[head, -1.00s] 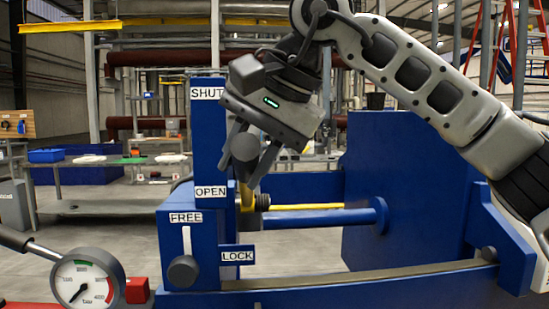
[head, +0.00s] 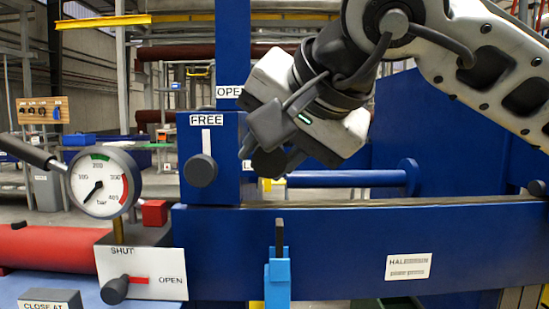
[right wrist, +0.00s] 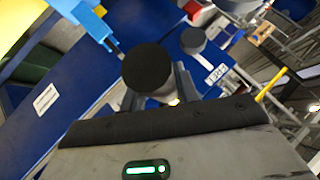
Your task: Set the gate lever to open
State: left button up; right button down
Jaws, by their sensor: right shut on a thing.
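The gate lever's blue post (head: 232,40) has an OPEN label (head: 229,91), partly cut off by my arm; its SHUT end is outside the head view. My right gripper (head: 268,163) is below and right of that label, beside the FREE box. In the right wrist view the lever's round black knob (right wrist: 158,68) sits between the fingers of my right gripper (right wrist: 158,92), which is shut on it. The lever's shaft is mostly hidden behind the gripper. My left gripper is not in view.
The FREE slot's dark knob (head: 200,170) is close left of my right gripper. A pressure gauge (head: 103,184), a second SHUT/OPEN knob (head: 114,290) on a white panel and a light blue clamp (head: 278,275) stand lower. A blue beam (head: 340,240) crosses in front.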

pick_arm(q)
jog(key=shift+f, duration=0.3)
pick_arm(e)
jog(key=shift+f, duration=0.5)
jog(key=c, duration=1.1)
grip_release()
jog(key=shift+o, duration=0.2)
jog(key=shift+r, duration=0.15)
jog(key=shift+s+d+r, duration=0.15)
jog(key=shift+r, duration=0.1)
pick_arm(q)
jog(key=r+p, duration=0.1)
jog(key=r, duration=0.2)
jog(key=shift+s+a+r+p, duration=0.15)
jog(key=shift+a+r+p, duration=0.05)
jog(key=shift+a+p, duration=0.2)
pick_arm(e)
jog(key=v, duration=1.5)
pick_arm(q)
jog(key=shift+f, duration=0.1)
pick_arm(e)
jog(key=shift+s+r, duration=0.1)
